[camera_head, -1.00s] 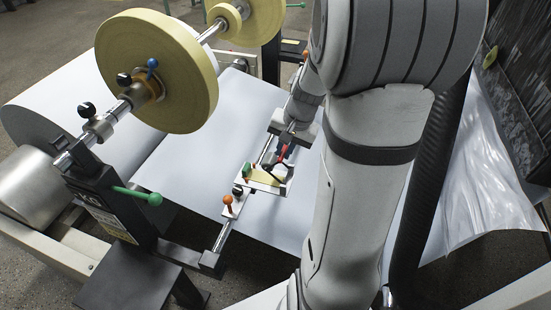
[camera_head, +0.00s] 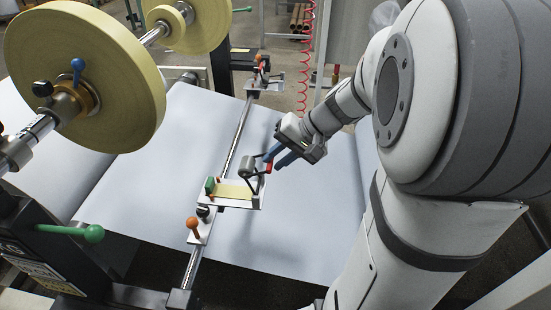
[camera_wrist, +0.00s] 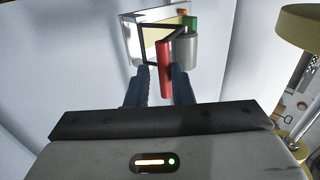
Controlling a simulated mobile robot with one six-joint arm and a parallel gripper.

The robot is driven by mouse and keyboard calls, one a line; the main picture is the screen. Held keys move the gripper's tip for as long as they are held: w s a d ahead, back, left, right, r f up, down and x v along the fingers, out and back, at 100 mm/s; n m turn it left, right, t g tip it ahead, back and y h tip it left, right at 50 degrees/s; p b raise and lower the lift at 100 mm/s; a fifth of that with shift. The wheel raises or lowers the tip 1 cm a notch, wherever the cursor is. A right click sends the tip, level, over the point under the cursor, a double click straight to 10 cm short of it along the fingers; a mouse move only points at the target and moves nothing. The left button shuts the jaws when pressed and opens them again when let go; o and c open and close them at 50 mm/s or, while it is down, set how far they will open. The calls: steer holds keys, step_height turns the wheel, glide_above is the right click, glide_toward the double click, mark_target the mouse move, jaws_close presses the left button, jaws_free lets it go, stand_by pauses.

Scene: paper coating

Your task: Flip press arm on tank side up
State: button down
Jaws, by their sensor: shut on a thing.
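The press arm (camera_head: 267,170) has a red handle and a dark frame with a grey roller (camera_head: 247,166). It sits on a small white tray (camera_head: 246,204) with a yellow surface, on the metal bar. My gripper (camera_head: 272,159), with blue fingers, reaches in from the right and is shut on the red handle. In the wrist view, the red handle (camera_wrist: 164,72) shows between the blue finger tips. The silver roller (camera_wrist: 188,50) is just right of it. The handle stands raised off the tray. The contact is partly hidden by the fingers.
The metal bar (camera_head: 230,150) crosses the white paper sheet (camera_head: 175,158). A green knob (camera_head: 209,186) stands on the tray's left end. An orange-knobbed clamp (camera_head: 193,226) is nearer on the bar. A large yellow tape roll (camera_head: 85,80) fills the left.

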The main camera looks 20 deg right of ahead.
steer(key=shift+s+d+f, duration=0.2)
steer(key=shift+s+f, duration=0.3)
steer(key=shift+f, duration=0.05)
steer(key=c, duration=1.6)
jaws_free()
steer(key=shift+o, duration=0.7)
steer(key=shift+s+d+r, duration=0.1)
steer(key=shift+s+d, duration=0.05)
steer(key=shift+r, duration=0.15)
steer(key=p+v, duration=0.2)
steer(key=v, duration=0.5)
steer(key=shift+r, duration=0.35)
steer(key=shift+d, duration=0.1)
